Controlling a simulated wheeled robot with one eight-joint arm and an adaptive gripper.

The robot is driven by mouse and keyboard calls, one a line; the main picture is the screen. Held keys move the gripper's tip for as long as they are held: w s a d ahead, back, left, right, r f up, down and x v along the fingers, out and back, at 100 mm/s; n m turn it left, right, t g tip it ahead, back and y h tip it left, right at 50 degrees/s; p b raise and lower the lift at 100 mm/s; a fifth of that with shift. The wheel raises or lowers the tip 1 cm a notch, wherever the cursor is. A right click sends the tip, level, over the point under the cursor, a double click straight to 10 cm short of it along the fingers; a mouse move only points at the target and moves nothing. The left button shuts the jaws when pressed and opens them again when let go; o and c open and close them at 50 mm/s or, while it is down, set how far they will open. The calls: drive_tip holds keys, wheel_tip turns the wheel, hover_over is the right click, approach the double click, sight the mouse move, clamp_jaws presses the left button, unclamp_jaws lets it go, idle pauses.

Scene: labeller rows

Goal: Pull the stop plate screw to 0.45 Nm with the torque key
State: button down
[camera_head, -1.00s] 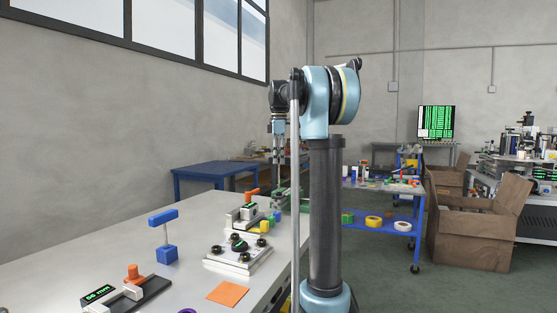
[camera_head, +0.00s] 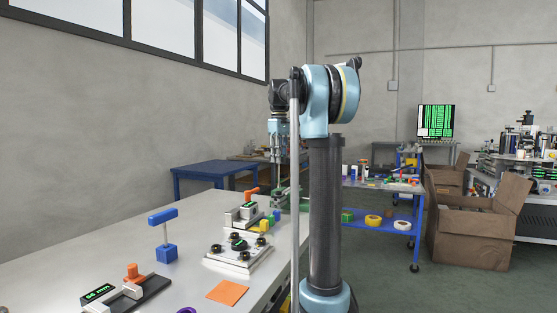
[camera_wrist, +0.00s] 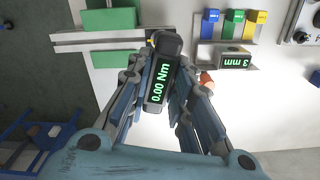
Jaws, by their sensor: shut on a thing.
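The torque key (camera_wrist: 160,84) is a dark tool with a green display reading 0.00 Nm. My gripper (camera_wrist: 165,66) is shut on it in the wrist view, with a finger on each side. I cannot pick out the stop plate screw; the key's lower end is hidden.
A 3 mm readout block (camera_wrist: 232,60) stands right of the key, beside blue, green and yellow pieces. On the bench (camera_head: 105,245) are a plate with black knobs (camera_head: 240,262), a blue T-handle (camera_head: 163,216), a 66 mm gauge (camera_head: 98,293) and an orange square (camera_head: 227,291).

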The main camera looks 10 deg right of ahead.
idle(0.3)
drive_tip(key=n, duration=0.4)
drive_tip(key=shift+n, duration=0.4)
drive_tip(key=n, duration=0.4)
drive_tip(key=n, duration=0.4)
drive_tip(key=shift+a, duration=0.1)
drive_tip(key=n, duration=0.5)
